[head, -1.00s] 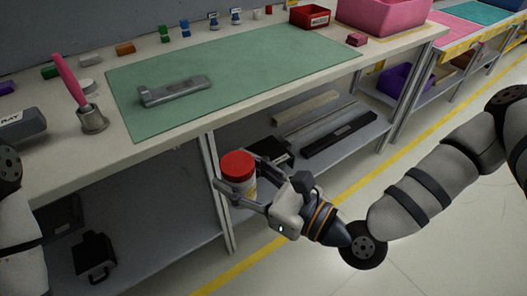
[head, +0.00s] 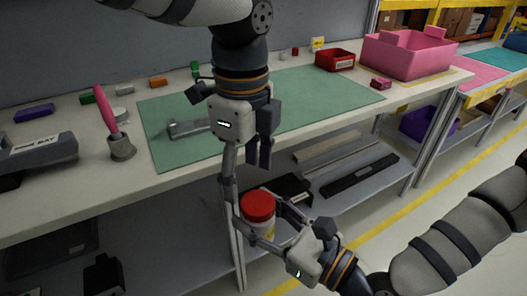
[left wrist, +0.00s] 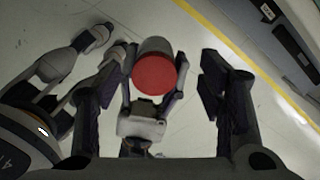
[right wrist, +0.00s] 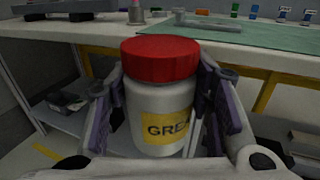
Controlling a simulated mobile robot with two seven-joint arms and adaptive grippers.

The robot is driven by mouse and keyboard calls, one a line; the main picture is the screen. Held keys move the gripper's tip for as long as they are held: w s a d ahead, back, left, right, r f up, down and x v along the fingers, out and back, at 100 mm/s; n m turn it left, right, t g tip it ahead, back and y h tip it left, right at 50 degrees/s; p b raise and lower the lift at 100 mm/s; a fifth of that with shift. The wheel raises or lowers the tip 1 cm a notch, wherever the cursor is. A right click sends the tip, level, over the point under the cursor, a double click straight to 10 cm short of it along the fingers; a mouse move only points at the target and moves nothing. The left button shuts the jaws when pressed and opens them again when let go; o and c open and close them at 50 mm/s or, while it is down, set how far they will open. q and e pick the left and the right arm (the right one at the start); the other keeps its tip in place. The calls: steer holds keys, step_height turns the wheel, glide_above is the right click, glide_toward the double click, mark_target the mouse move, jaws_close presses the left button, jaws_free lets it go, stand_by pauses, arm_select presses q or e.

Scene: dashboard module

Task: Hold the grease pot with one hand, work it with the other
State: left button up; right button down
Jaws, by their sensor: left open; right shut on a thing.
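The grease pot (head: 258,212) is a white jar with a red lid and a yellow label, partly reading "GRE" in the right wrist view (right wrist: 160,98). My right gripper (head: 262,226) is shut on the pot's body and holds it upright in front of the bench edge. My left gripper (head: 246,172) is open and empty, pointing down above the pot. In the left wrist view the red lid (left wrist: 156,76) lies ahead, between and beyond the left fingers (left wrist: 160,90), apart from them.
A green mat (head: 310,95) with a grey metal part (head: 188,129) lies on the bench. A pink-handled brush stands in a metal cup (head: 122,147) at left. A red bin (head: 335,60) and pink bin (head: 408,56) stand at back right. A lower shelf (head: 345,180) is below.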

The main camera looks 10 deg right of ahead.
mark_target(263, 201)
arm_select(q)
steer(key=r, duration=0.1)
steer(key=s+d+r+m, duration=0.1)
steer(key=d+r+m, duration=0.1)
steer(key=r, duration=0.1)
steer(key=shift+s+d, duration=0.15)
steer(key=shift+s, duration=0.15)
steer(key=shift+s+d+m, duration=0.1)
steer(key=shift+s+m, duration=0.05)
steer(key=shift+m, duration=0.15)
step_height(263, 201, down, 8)
steer(key=shift+r, duration=0.15)
steer(key=shift+c, duration=0.4)
